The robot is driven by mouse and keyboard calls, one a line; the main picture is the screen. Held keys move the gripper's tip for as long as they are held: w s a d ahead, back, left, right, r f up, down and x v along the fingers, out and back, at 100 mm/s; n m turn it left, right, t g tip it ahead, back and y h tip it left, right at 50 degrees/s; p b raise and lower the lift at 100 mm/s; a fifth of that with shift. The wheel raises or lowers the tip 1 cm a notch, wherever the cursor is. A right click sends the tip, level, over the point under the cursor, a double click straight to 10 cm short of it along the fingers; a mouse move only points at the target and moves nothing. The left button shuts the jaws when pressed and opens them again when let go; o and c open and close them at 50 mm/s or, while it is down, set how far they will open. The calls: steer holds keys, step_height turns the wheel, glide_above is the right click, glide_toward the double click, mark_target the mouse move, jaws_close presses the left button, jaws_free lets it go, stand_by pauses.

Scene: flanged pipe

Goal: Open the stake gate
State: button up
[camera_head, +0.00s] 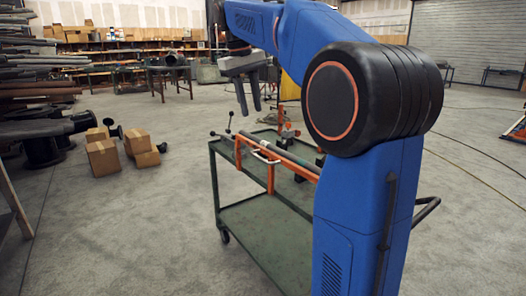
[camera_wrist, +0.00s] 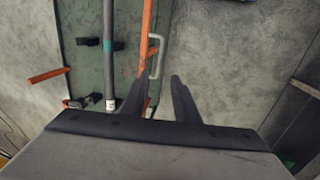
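The stake gate (camera_head: 303,170) is an orange bar with posts along the near long side of a green cart (camera_head: 262,232). A pale handle (camera_head: 265,156) sits on the bar. In the wrist view the gate (camera_wrist: 147,32) is a narrow orange strip, and its handle (camera_wrist: 153,56) is a pale U-shape on its right side. My gripper (camera_head: 249,112) is above the left part of the cart, pointing down, apart from the gate. In the wrist view my gripper (camera_wrist: 158,80) is open and empty, its fingertips around the handle's lower end in the picture.
A grey pipe (camera_wrist: 108,72) with a teal band lies on the cart top beside the gate, near dark blocks (camera_wrist: 88,42). Cardboard boxes (camera_head: 103,157) stand on the floor at left, near stacked pipes (camera_head: 38,90). Floor around the cart is mostly clear.

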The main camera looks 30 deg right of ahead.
mark_target(259, 150)
steer(key=d+f, duration=0.1)
steer(key=f, duration=0.4)
steer(key=d+f, duration=0.1)
steer(key=f, duration=0.4)
steer(key=d+f, duration=0.1)
steer(key=f, duration=0.5)
steer(key=shift+f, duration=0.1)
jaws_close()
